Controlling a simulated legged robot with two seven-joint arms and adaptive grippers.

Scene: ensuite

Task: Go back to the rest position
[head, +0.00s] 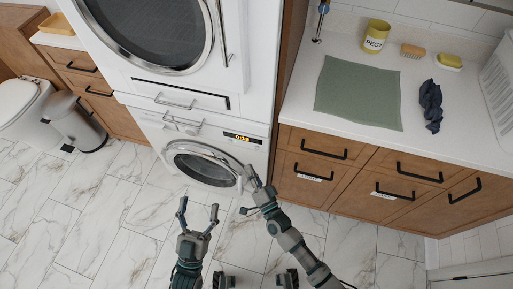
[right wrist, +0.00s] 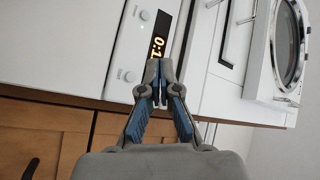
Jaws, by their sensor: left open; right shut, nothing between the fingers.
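My left gripper (head: 198,212) is open and empty in the head view, above the marble-tiled floor and below the washer. My right gripper (head: 249,174) is in front of the lower right side of the front-loading washer (head: 172,128). It also shows in the right wrist view (right wrist: 160,72), with its fingers shut together on nothing. Behind its fingertips there is the lit timer display (right wrist: 160,38) on a white panel. Whether the fingertips touch the machine, I cannot tell.
A second white machine (head: 110,72) is stacked above the washer. On the right, a counter (head: 290,112) over wooden drawers (head: 318,160) holds a green cloth (head: 358,92), a yellow PEGS pot (head: 376,36) and a dark cloth (head: 431,105). A bin (head: 75,122) and toilet (head: 18,100) stand left. Floor is clear centre-left.

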